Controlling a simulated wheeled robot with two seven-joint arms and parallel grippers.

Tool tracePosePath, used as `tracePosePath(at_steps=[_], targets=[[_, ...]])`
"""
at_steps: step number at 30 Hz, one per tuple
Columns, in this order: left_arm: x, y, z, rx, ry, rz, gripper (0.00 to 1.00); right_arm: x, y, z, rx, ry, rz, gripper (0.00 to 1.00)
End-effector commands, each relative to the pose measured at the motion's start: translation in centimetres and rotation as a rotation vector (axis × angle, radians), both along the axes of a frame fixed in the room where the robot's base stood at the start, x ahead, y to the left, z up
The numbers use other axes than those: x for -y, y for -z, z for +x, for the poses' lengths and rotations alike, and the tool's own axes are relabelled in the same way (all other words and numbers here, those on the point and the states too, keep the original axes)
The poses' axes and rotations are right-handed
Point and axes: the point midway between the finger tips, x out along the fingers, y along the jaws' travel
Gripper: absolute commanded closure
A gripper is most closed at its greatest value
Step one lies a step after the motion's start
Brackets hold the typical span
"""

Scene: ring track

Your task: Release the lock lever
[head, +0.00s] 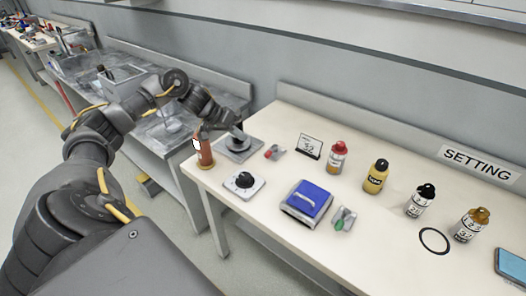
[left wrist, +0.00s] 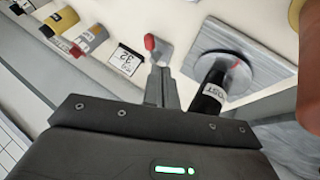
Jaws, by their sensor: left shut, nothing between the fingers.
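A small lever with a red knob (head: 269,154) stands on a grey bracket on the table. It also shows in the left wrist view (left wrist: 150,43), just beyond my fingertips. My left gripper (head: 236,133) is over the back left of the table, by a round disc on a square grey plate (head: 243,155). In the left wrist view my left fingers (left wrist: 162,75) are shut and empty, pointing toward the red-knobbed lever. I cannot tell whether they touch it. A second lever with a green knob (head: 339,224) stands further right. My right gripper is not in view.
A dark labelled cylinder (left wrist: 211,92) is close to the left fingers. A brown cylinder (head: 204,154) stands at the table's left end. A knob plate (head: 244,182), a blue-lidded box (head: 309,195), a number card (head: 309,146) and several bottles share the table.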

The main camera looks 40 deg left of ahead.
Motion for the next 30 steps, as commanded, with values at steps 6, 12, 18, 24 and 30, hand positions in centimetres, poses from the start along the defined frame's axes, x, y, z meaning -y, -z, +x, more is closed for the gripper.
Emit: tracePosePath(at_steps=[6,12,18,24,30], targets=[[-0.2,0.0,-0.3,0.000,-0.003,0.002,1.00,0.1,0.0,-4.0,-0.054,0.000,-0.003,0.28],[0.5,0.9,0.5,0.000,-0.002,-0.001,1.00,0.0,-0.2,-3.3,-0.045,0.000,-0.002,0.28],[2.0,3.5,2.2,0.000,0.001,-0.002,1.00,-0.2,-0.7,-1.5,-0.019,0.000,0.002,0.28],[3.4,5.9,3.9,0.002,0.002,0.000,1.00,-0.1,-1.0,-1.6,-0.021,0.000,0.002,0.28],[4.0,7.4,4.8,0.003,0.001,0.002,1.00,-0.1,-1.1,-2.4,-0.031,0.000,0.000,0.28]])
